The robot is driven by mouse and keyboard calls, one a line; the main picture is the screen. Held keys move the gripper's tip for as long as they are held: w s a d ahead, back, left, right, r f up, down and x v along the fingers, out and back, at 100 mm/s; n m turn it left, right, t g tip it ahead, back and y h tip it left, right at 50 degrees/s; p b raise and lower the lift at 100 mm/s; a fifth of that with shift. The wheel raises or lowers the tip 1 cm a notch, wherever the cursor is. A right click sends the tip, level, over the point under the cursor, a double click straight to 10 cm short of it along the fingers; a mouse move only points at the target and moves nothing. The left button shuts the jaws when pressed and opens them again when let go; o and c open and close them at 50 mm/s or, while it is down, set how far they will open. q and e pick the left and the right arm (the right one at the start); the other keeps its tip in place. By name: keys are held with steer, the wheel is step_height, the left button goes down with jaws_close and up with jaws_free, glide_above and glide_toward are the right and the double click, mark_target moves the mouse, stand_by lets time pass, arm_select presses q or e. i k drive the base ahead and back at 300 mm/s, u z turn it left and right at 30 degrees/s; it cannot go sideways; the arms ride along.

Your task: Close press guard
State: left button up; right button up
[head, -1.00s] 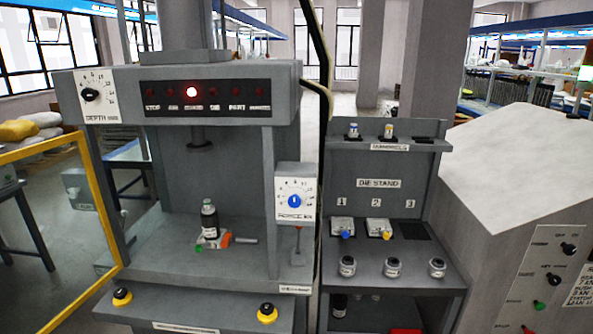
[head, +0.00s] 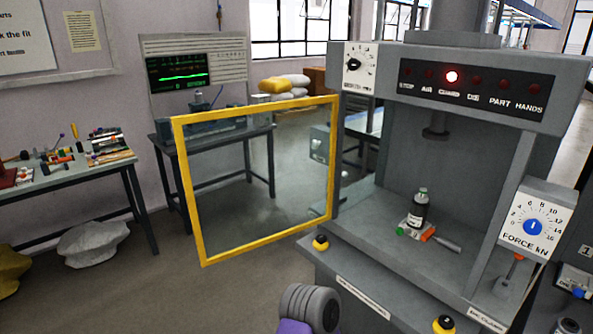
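The press guard (head: 188,200) is a clear panel in a yellow frame. It stands swung open to the left of the press (head: 460,62), its right edge by the press's left front side. The press opening is uncovered at the front. A dark bottle-like part (head: 418,212) stands upright on an orange-and-white holder on the press bed. A grey and purple link of my arm shows at the bottom centre. Neither gripper's fingers show.
A tool bench (head: 80,172) is at the left, and a bench with a green screen (head: 178,72) stands behind the guard. Floor left of the press is clear.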

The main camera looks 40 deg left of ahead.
mark_target(177, 121)
steer(key=u, duration=3.25)
steer(key=i, duration=4.05)
steer(key=z, duration=4.4)
steer(key=i, duration=1.7)
